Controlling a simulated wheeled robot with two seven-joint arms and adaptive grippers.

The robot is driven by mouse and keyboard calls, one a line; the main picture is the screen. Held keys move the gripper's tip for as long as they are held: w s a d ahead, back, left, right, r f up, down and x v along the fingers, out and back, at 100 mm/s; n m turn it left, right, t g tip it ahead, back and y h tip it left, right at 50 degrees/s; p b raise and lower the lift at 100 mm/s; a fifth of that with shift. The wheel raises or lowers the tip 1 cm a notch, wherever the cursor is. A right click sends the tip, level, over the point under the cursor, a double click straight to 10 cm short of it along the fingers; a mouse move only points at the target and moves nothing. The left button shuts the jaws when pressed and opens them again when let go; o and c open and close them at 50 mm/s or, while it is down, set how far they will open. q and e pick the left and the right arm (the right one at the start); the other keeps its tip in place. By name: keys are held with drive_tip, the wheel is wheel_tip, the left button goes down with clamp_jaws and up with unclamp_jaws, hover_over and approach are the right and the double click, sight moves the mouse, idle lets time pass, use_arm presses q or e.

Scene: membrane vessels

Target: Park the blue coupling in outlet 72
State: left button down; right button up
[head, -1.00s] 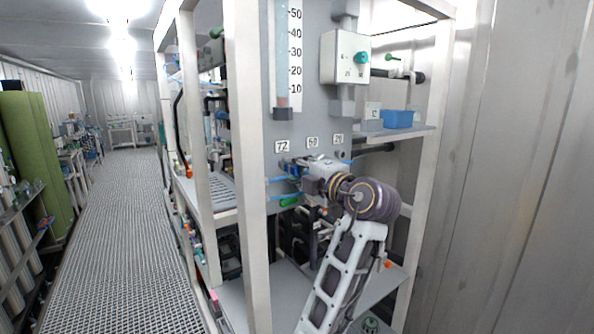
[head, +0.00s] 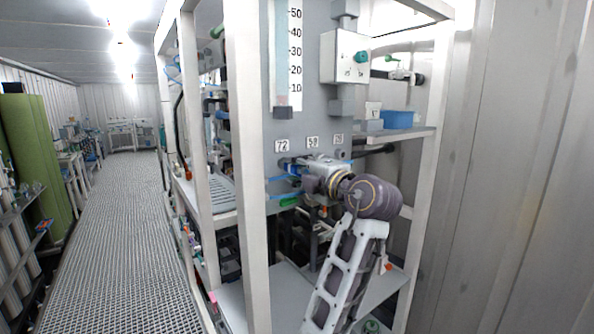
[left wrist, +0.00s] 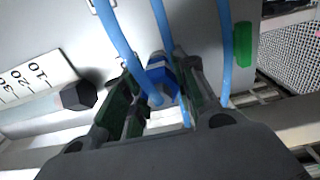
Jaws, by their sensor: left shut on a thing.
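The blue coupling (head: 293,169) is at the grey panel, just below the number plate 72 (head: 282,146). My left gripper (head: 298,170) is shut on it, its arm reaching in from below right. In the left wrist view the blue coupling (left wrist: 161,76) sits between the two dark fingers of the left gripper (left wrist: 160,100), with a blue hose curving to it. Outlet 72 itself is largely hidden by the coupling and gripper, so I cannot tell whether the coupling is seated in it. My right gripper is not in view.
Plates 59 (head: 312,142) and a third one (head: 338,139) are to the right. Blue hoses (left wrist: 228,55) run close to the fingers. A green piece (left wrist: 243,44) is on the panel. A white rack post (head: 250,200) stands left of the gripper. A blue bin (head: 398,120) is on the right shelf.

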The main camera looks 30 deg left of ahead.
use_arm(q)
drive_tip(key=shift+b, duration=0.35)
idle(0.5)
idle(0.5)
drive_tip(key=shift+w+a+b, duration=0.25)
drive_tip(key=shift+a+b, duration=0.25)
drive_tip(key=shift+b, duration=0.05)
idle(0.7)
drive_tip(key=c, duration=1.1)
unclamp_jaws()
drive_tip(key=shift+o, duration=0.2)
drive_tip(key=shift+s+d, duration=0.1)
drive_tip(key=shift+d, duration=0.05)
drive_tip(key=v, duration=1.1)
drive_tip(key=shift+d, duration=0.3)
drive_tip(key=shift+s+f+m, duration=0.1)
drive_tip(key=shift+m, duration=0.2)
